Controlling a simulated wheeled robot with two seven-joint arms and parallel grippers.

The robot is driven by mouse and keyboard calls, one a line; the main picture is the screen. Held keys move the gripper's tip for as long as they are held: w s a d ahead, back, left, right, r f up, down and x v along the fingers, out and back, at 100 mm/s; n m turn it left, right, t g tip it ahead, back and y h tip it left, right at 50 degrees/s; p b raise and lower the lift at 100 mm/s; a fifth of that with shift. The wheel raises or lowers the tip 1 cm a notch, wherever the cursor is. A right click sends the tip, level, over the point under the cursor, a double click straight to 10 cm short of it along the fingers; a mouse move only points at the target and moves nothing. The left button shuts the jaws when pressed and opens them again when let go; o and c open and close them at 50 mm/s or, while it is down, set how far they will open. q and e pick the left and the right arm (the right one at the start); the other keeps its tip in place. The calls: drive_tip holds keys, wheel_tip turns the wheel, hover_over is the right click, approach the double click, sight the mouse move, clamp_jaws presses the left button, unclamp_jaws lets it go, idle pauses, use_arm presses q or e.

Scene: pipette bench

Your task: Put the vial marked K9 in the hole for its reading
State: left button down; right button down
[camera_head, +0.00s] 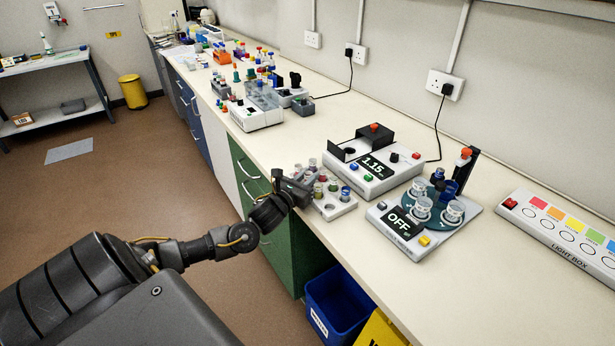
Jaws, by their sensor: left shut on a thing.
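My left gripper (296,186) is at the left end of a pale vial rack (340,210) near the bench's front edge. It is shut on what looks like a vial, mostly hidden by the jaws. Several small vials with coloured caps stand in the rack, among them a blue-capped one (345,192). No K9 mark can be read at this size. Behind the rack, a white meter (385,180) with a black open lid shows 1.15 on its display (374,165). My right gripper is not in view.
Right of the rack, a device (436,244) reads OFF and carries a round turntable with clear cups. A light box (560,235) with coloured squares lies further right. Another instrument (256,118) and bottles stand further back. A blue bin (338,302) is below the bench edge.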

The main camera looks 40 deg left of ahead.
use_arm(q)
drive_tip(key=shift+f, duration=0.35)
drive_tip(key=c, duration=1.5)
unclamp_jaws()
drive_tip(key=shift+c, duration=0.2)
drive_tip(key=shift+r, duration=0.1)
drive_tip(key=shift+r, duration=0.3)
drive_tip(key=s+d+b, duration=0.1)
drive_tip(key=s+b, duration=0.1)
drive_tip(key=s, duration=1)
drive_tip(key=shift+f, duration=0.15)
